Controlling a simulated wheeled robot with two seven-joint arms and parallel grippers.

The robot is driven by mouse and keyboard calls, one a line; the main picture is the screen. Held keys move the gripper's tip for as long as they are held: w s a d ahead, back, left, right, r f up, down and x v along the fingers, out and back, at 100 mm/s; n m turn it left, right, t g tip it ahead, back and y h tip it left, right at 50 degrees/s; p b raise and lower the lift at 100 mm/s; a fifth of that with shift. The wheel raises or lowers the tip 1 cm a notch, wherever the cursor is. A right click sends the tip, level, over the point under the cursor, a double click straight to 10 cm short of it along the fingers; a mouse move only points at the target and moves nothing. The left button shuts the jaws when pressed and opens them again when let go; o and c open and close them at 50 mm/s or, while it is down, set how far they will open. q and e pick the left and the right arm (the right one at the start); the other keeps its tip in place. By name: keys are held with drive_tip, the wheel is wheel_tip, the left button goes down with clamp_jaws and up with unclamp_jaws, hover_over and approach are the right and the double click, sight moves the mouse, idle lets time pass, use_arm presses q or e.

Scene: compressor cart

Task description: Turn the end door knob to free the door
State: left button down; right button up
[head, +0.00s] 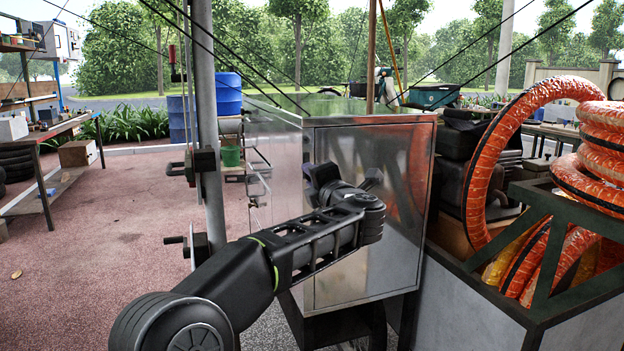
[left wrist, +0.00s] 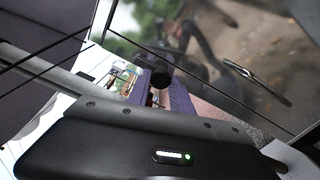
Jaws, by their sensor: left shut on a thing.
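The end door (head: 365,240) is the shiny metal front panel of a box-shaped housing. It looks closed in its frame. My left gripper (head: 322,178) is at the door's upper left part, with its wrist bent back in front of the panel. It is shut on the end door knob, which it hides in the head view. In the left wrist view a dark round piece, which looks like the knob (left wrist: 160,78), shows beyond the dark gripper body (left wrist: 150,150). The knob's turn angle cannot be told. My right gripper is not in view.
A dark-framed bin (head: 570,290) with orange hoses (head: 510,150) stands close on the right. A grey upright post (head: 207,120) with clamps stands left of the housing. Thin dark cables cross above. A workbench (head: 45,165) is far left, with open reddish ground before it.

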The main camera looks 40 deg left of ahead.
use_arm(q)
drive_tip(key=shift+f, duration=0.1)
drive_tip(key=c, duration=1.1)
unclamp_jaws()
drive_tip(key=shift+c, duration=0.2)
drive_tip(key=v, duration=0.8)
